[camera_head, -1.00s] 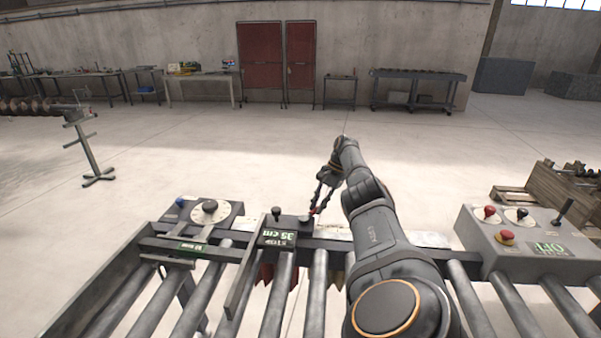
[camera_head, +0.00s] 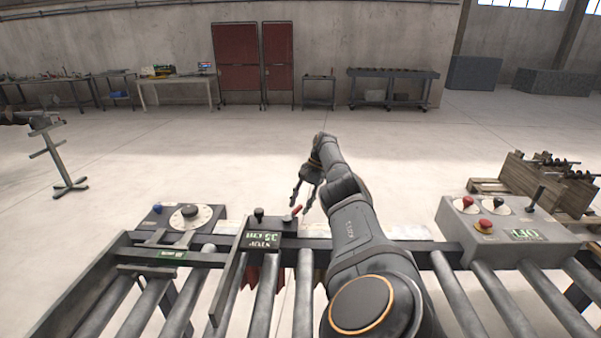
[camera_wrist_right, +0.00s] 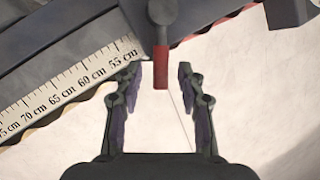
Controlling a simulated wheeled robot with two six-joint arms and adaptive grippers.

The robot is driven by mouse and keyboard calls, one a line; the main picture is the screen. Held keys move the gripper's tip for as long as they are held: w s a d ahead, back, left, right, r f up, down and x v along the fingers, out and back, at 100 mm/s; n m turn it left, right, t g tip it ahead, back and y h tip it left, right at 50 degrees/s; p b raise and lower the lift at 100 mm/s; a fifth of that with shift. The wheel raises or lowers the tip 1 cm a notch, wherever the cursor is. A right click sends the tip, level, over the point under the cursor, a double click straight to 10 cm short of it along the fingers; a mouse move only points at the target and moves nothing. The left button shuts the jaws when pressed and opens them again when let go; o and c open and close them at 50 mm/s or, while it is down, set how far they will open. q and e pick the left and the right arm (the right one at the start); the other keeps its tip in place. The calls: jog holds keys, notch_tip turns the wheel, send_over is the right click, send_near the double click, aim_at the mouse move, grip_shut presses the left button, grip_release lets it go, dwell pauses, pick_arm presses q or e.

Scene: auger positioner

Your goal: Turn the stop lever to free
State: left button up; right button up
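The stop lever (camera_head: 293,213) is a short lever with a red handle on the dark stop block with the green 35 cm display (camera_head: 262,239). In the right wrist view, its red handle (camera_wrist_right: 161,68) points down between my right gripper's fingertips (camera_wrist_right: 160,80). The fingers stand apart on both sides of the handle, with a gap on each side. In the head view, my right gripper (camera_head: 304,199) is beside the lever, open. My left gripper is not in view.
A scale ruler (camera_wrist_right: 70,85) runs along the rail behind the lever. A dial box (camera_head: 180,217) stands left of the stop block. A control box (camera_head: 505,232) with red knobs stands at the right. Rollers (camera_head: 303,290) lie in front.

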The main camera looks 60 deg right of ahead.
aim_at(301, 207)
notch_tip(301, 207, up, 10)
dwell(0.5)
jog(key=shift+c, duration=0.2)
